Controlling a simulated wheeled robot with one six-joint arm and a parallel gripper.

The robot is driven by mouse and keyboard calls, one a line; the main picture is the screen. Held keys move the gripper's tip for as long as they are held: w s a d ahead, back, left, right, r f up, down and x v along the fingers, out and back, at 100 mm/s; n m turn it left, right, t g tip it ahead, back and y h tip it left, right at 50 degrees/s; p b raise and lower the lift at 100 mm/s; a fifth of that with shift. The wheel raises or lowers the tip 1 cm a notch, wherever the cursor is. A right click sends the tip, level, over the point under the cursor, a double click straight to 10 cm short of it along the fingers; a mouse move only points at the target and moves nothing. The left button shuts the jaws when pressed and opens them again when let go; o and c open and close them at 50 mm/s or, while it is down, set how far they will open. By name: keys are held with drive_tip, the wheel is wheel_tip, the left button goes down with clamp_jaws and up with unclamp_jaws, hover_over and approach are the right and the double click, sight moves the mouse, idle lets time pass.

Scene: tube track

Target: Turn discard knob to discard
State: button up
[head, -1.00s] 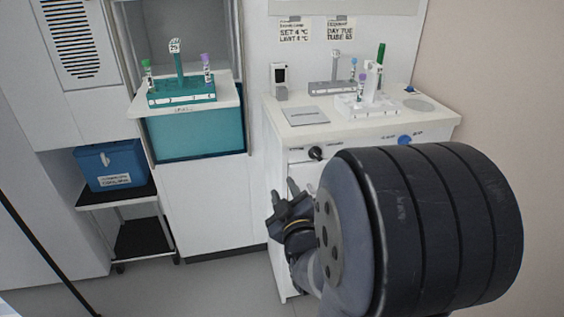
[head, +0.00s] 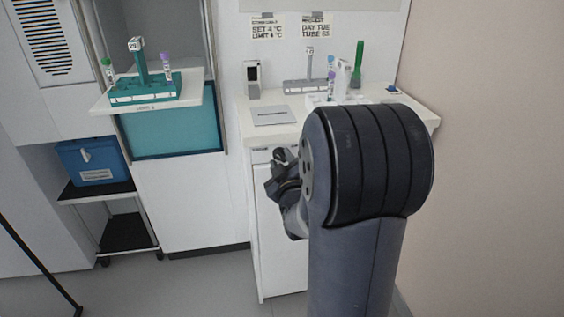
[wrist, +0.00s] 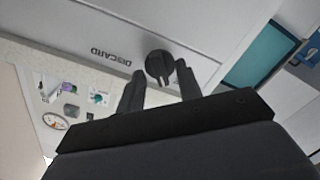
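The discard knob (wrist: 159,66) is a round black knob with a raised grip, on the white panel in the wrist view. The word DISCARD (wrist: 111,56) is printed upside down beside it. My gripper (wrist: 160,78) is open, with one finger on each side of the knob in the picture. I cannot tell whether the fingers touch it. In the head view my gripper (head: 281,158) is at the front of the white cabinet (head: 276,235), just below the counter edge. The knob is hidden there behind my gripper and arm.
The white counter (head: 262,130) holds a grey flat pad (head: 273,115), a small device (head: 252,79) and tube racks. A teal rack (head: 145,91) stands on a shelf to the left. A blue box (head: 92,162) sits on a cart. Floor left of the cabinet is clear.

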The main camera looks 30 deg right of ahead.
drive_tip(key=shift+c, duration=0.4)
clamp_jaws()
drive_tip(key=shift+f+m+b, duration=0.1)
drive_tip(key=shift+m+b, duration=0.2)
drive_tip(key=shift+b, duration=0.05)
drive_tip(key=shift+f+m+b, duration=0.1)
drive_tip(key=shift+m+b, duration=0.7)
drive_tip(key=shift+b, duration=0.2)
drive_tip(key=m+b, duration=0.3)
drive_tip(key=m, duration=0.1)
drive_tip(key=shift+m, duration=0.3)
drive_tip(key=m+b, duration=0.2)
drive_tip(key=m, duration=0.2)
drive_tip(key=m+b, duration=0.1)
drive_tip(key=m, duration=0.4)
drive_tip(key=shift+r+b, duration=0.2)
drive_tip(key=shift+b, duration=0.1)
